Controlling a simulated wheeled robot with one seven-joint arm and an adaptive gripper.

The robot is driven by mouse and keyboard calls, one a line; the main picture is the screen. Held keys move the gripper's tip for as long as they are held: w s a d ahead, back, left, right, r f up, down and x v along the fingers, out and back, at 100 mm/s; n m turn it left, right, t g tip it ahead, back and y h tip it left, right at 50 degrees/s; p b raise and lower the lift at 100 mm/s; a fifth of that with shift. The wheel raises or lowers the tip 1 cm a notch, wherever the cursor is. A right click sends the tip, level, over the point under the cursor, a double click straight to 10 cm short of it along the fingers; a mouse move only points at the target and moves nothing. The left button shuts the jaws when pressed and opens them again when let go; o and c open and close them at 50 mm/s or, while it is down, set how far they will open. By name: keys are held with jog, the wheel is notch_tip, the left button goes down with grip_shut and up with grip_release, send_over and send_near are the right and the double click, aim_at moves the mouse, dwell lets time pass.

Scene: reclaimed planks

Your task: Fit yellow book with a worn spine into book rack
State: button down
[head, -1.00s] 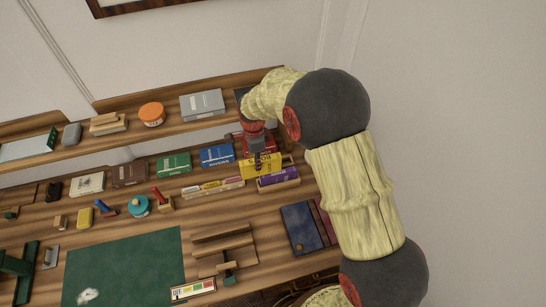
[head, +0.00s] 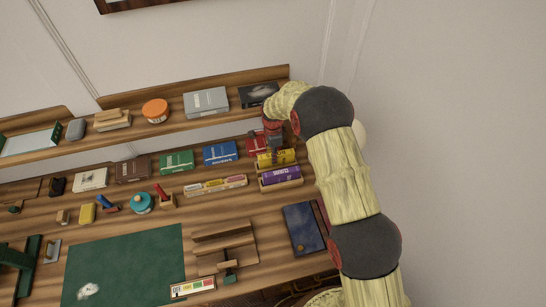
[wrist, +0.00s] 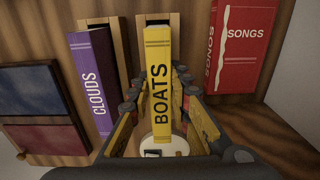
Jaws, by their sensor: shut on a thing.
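The yellow book (head: 277,158), lettered BOATS, is between the fingers of my gripper (head: 272,137), which is shut on it. In the wrist view the yellow book (wrist: 157,80) stands spine toward the camera, between the two fingers of my gripper (wrist: 160,88). The light-wood book rack (wrist: 119,38) shows behind it. The purple CLOUDS book (wrist: 92,85) stands in the rack beside the yellow book, slightly apart and to the left; it also shows in the head view (head: 281,175). The yellow book's far end lies at a rack slot; its depth there I cannot tell.
A red SONGS book (wrist: 232,45) lies close to the right in the wrist view. Blue (head: 220,153) and green (head: 177,161) books line the desk's back. A dark blue book (head: 302,228) lies in front of the rack. The upper shelf (head: 225,113) hangs close behind my gripper.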

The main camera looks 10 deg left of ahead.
jog(key=shift+f, duration=0.3)
jog(key=shift+f, duration=0.15)
jog(key=c, duration=1.8)
grip_release()
jog(key=shift+o, duration=0.7)
notch_tip(320, 180, up, 12)
jog(key=shift+p, duration=0.4)
jog(key=shift+r, duration=0.25)
